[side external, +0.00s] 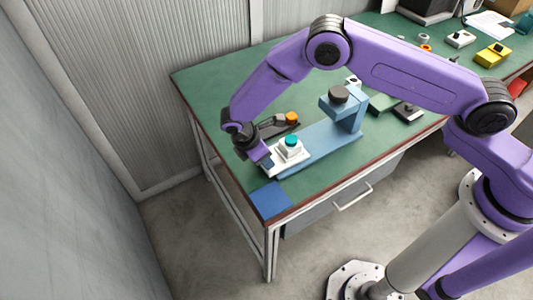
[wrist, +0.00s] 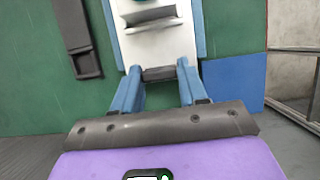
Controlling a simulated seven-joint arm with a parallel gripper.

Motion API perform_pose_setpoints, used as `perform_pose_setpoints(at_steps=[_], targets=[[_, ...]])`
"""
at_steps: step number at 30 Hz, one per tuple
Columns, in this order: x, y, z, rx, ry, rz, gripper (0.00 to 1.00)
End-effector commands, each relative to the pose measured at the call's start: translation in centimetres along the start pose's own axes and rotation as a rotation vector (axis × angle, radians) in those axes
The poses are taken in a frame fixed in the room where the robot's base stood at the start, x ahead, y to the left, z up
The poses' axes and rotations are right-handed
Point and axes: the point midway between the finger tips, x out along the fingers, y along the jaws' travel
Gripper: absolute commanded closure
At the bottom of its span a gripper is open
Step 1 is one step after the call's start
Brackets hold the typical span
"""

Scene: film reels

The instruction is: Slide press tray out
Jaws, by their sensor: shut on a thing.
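The blue press (side external: 322,142) stands on the green table, with a raised arm and a dark round knob (side external: 339,95) on top. The white press tray (wrist: 180,42) lies at the left end of its base, away from the raised arm. It carries a white block with a teal knob (side external: 292,141). In the wrist view the tray's dark handle (wrist: 159,73) sits between my blue fingers. My gripper (wrist: 160,78) is shut on this handle. In the side view my gripper (side external: 263,160) is at the tray's left end and hides the handle.
A dark holder with an orange knob (side external: 291,118) lies just behind the tray. A blue square (side external: 270,199) marks the near left table corner. The table edge is close to my gripper. A green block (side external: 382,103) and other small items stand farther right.

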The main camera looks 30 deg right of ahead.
Motion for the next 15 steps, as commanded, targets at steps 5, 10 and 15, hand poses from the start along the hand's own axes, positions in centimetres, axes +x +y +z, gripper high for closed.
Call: perform_pose_setpoints(at_steps=[5, 10, 15], targets=[[-0.06, -0.06, -0.02, -0.002, -0.001, -0.001, 1.00], [-0.04, -0.04, 0.00, -0.001, 0.000, 0.000, 0.32], [-0.02, -0.02, 0.02, -0.001, 0.000, 0.000, 0.32]])
